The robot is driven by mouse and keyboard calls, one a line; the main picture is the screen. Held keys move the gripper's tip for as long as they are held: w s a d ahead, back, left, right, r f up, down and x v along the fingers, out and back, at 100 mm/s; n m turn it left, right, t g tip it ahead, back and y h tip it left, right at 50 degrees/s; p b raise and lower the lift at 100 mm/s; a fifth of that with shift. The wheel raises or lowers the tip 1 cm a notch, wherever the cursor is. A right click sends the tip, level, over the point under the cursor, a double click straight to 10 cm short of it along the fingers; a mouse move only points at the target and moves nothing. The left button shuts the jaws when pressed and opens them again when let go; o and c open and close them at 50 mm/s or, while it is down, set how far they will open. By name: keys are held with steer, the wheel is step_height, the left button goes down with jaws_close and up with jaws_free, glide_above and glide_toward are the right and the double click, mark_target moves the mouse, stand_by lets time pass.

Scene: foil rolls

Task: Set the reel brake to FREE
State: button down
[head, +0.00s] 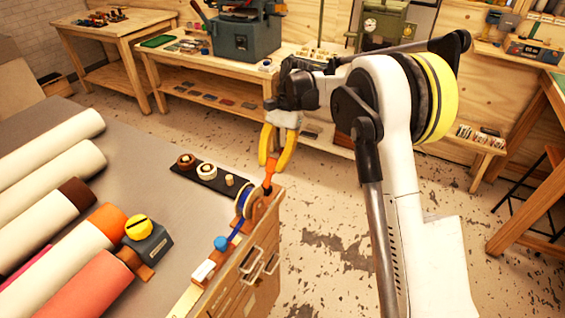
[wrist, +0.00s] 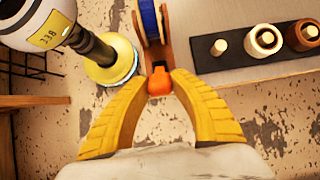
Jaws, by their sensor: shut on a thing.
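The reel (head: 243,203) with a blue rim stands in an orange-brown bracket at the table's right edge. My yellow-fingered gripper (head: 272,164) reaches down from above, shut on the lever's top. In the wrist view the lever's orange tip (wrist: 159,83) sits between the fingertips (wrist: 160,78), and part of the blue reel (wrist: 149,20) shows beyond it. FREE markings cannot be read.
A black strip (head: 212,178) with several spools and a peg lies left of the reel. A blue-knobbed item (head: 221,243) and large rolls (head: 50,142) are on the table (head: 130,150). A wooden cabinet with metal handles (head: 262,265) stands at the edge. Open floor lies right.

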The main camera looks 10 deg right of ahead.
steer(key=shift+f, duration=0.1)
stand_by(0.3)
steer(key=c, duration=1.1)
jaws_free()
steer(key=v, duration=0.7)
steer(key=shift+d+r, duration=0.15)
steer(key=shift+r, duration=0.05)
steer(key=shift+w, duration=0.15)
steer(key=shift+r, duration=0.1)
